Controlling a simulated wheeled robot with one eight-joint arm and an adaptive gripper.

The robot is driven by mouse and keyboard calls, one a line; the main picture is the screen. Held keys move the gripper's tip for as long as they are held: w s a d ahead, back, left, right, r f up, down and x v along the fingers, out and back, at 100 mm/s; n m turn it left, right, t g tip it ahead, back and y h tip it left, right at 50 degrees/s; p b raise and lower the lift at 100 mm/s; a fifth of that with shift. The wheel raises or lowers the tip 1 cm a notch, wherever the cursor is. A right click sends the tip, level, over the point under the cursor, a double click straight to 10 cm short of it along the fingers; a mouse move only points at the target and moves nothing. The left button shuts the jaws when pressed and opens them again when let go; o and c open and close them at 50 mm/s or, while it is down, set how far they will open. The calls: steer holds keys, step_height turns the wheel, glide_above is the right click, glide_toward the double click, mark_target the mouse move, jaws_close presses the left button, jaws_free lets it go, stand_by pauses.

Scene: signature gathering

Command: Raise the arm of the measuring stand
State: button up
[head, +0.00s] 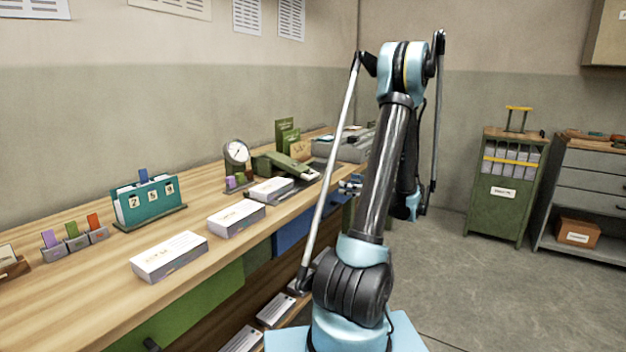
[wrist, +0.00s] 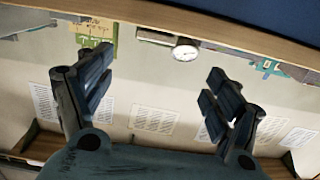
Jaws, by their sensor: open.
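The measuring stand (head: 237,163) is on the wooden bench, towards the wall, with a round white dial on top. Purple and green pieces show at its base, and its arm is too small to make out clearly. In the wrist view the dial (wrist: 186,51) shows beyond the bench edge, between the fingers and nearer the right one. My gripper (wrist: 160,62) is open with nothing between its fingers. In the head view my gripper (head: 350,185) is partly hidden behind my arm, at the bench's front edge, right of the stand and apart from it.
White labelled boxes (head: 168,256) line the front of the bench. A green device (head: 280,166) stands just right of the stand, and a teal number holder (head: 148,203) stands to its left. The bench edge (wrist: 220,28) and blue drawer front lie close to the gripper.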

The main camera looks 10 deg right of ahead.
mark_target(315, 176)
steer(key=x, duration=1.6)
steer(key=shift+w+a, duration=0.15)
steer(key=shift+w, duration=0.3)
steer(key=c, duration=1.5)
